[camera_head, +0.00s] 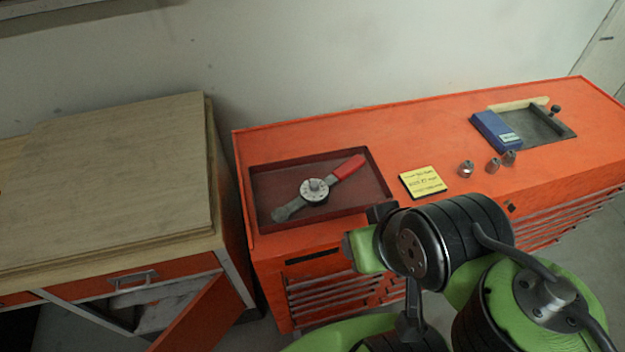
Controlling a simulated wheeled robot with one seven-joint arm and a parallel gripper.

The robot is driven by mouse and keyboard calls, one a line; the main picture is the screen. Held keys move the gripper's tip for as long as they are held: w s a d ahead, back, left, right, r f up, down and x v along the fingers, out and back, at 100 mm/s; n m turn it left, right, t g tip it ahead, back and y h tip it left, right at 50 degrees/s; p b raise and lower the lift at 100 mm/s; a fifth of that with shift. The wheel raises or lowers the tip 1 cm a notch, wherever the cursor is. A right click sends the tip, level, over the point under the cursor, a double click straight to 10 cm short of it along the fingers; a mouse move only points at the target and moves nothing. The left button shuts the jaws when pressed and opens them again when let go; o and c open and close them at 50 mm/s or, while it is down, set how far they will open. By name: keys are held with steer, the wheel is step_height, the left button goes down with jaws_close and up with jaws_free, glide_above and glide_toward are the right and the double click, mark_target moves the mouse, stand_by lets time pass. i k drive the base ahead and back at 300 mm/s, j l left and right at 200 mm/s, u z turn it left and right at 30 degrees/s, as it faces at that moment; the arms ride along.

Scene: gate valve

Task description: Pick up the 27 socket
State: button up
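Three small metal sockets stand upright in a loose group on the orange cabinet top, right of the yellow note: a left one (466,169), a middle one (493,165) and a right one (509,157). Their size marks are too small to read, so I cannot tell which is the 27 socket. My arm's end, with my gripper (388,255), is at the cabinet's front edge, below and left of the sockets in the picture and apart from them. Its fingers are not clearly visible, so I cannot tell their opening. No socket shows in it.
A dark red tray (260,190) on the orange cabinet (430,135) holds a red-handled torque wrench (314,190). A yellow note (423,182) lies beside it. A blue box (495,131) and a recessed dark tray (540,128) are behind the sockets. A wooden workbench (110,180) stands left.

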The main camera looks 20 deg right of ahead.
mark_target(507, 159)
steer(key=z, duration=1.75)
